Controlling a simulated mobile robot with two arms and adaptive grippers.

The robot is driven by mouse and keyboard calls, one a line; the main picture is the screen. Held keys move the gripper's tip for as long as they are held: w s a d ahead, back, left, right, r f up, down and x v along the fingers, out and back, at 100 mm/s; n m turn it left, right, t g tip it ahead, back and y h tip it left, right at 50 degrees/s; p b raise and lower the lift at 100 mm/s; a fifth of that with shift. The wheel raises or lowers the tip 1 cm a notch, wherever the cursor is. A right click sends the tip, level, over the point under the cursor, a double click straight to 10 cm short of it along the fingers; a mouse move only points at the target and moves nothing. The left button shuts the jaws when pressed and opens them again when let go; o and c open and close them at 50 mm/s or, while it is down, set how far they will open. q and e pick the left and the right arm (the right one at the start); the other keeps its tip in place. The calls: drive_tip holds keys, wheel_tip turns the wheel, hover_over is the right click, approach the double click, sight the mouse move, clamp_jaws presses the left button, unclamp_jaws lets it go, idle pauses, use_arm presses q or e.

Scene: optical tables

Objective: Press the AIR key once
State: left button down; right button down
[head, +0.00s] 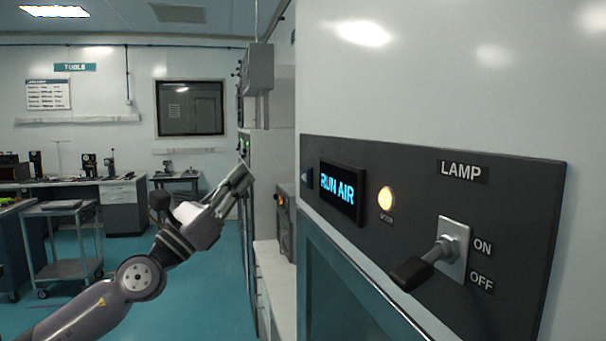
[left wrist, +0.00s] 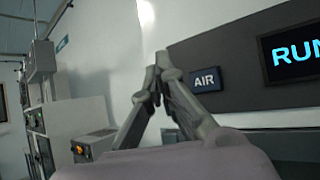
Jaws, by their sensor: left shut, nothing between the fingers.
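The AIR key (left wrist: 206,80) is a dark blue square key with white letters on the dark panel. In the head view the AIR key (head: 309,178) is seen nearly edge-on at the panel's left end. My left gripper (head: 240,176) is shut and empty, left of the panel and apart from it in the head view. In the left wrist view its fingertips (left wrist: 157,66) meet just left of the AIR key; I cannot tell the distance. My right gripper is not in view.
The lit display (head: 341,191) reads RUN AIR, with a glowing amber lamp (head: 386,198) beside it. A LAMP toggle lever (head: 424,265) sticks out farther right. A wheeled cart (head: 60,240) and benches stand at the left over open teal floor.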

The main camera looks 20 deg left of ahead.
sight(305, 177)
use_arm(q)
drive_tip(key=w+d+p, duration=0.4)
drive_tip(key=d+p, duration=0.1)
drive_tip(key=d, duration=0.1)
drive_tip(key=shift+w+d, duration=0.25)
drive_tip(key=shift+w, duration=0.15)
idle(0.4)
idle(0.8)
drive_tip(key=shift+w+d+p, duration=0.25)
drive_tip(key=shift+d+p, duration=0.1)
drive_tip(key=shift+p, duration=0.05)
drive_tip(key=shift+w+d+r, duration=0.1)
drive_tip(key=shift+w+d, duration=0.1)
drive_tip(key=shift+d, duration=0.15)
idle(0.6)
idle(0.4)
drive_tip(key=shift+s+a+b, duration=0.3)
drive_tip(key=shift+s+a, duration=0.2)
drive_tip(key=shift+a, duration=0.15)
